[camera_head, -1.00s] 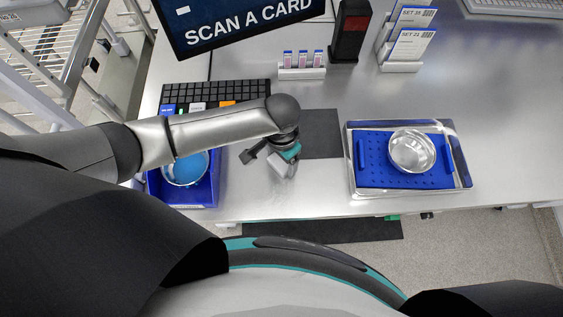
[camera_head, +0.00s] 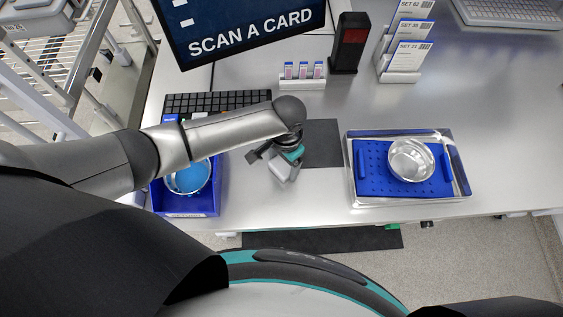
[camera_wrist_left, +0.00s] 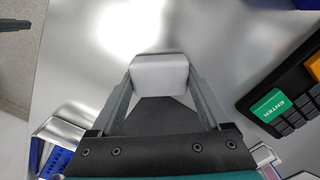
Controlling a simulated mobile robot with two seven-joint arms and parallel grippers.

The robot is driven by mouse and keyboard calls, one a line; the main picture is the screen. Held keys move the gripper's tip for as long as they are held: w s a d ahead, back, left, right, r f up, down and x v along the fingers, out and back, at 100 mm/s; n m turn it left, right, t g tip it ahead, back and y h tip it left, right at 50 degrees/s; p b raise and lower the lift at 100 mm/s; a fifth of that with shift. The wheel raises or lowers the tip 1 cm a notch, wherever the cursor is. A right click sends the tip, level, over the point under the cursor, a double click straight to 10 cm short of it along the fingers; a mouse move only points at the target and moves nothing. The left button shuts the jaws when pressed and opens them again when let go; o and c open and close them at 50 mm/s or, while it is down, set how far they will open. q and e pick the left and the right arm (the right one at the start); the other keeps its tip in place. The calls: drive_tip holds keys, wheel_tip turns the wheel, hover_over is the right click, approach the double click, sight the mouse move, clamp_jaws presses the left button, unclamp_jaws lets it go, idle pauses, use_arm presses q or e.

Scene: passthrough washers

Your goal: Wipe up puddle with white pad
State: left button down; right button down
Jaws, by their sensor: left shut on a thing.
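My left gripper (camera_head: 284,168) is low over the grey worktop, left of the dark mat. It is shut on a white pad (camera_wrist_left: 160,75), which sits between both fingertips in the left wrist view. The pad (camera_head: 279,172) also shows as a small pale block in the head view. I cannot make out the puddle for certain; bright glare (camera_wrist_left: 130,25) lies on the worktop ahead of the pad. I cannot tell whether the pad touches the surface. My right gripper is out of view.
A blue bin (camera_head: 190,208) with a bowl of blue liquid (camera_head: 190,178) stands left, partly under my arm. A metal tray (camera_head: 352,190) with a blue insert and steel bowl (camera_head: 411,160) stands right. The keyboard (camera_head: 215,101), vial rack (camera_head: 303,83) and screen (camera_head: 245,25) are behind.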

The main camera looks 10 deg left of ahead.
sight(290, 203)
use_arm(q)
drive_tip(key=shift+d+r+t+p, duration=0.3)
drive_tip(key=shift+d+r+p, duration=0.35)
drive_tip(key=shift+d+p, duration=0.4)
drive_tip(key=shift+s, duration=0.3)
drive_tip(key=shift+s+d+f+p, duration=0.15)
drive_tip(key=shift+s+f+p, duration=0.05)
drive_tip(key=shift+s+p, duration=0.65)
drive_tip(key=shift+s, duration=0.6)
drive_tip(key=shift+s+d+f+p, duration=0.15)
drive_tip(key=shift+s+d+p, duration=0.1)
drive_tip(key=shift+s+p, duration=0.3)
drive_tip(key=shift+s+f, duration=0.15)
drive_tip(key=shift+s, duration=0.35)
drive_tip(key=shift+s+d+f, duration=0.1)
drive_tip(key=shift+s+d, duration=0.15)
drive_tip(key=shift+s, duration=0.45)
drive_tip(key=shift+s+d, duration=0.2)
drive_tip(key=shift+s, duration=0.45)
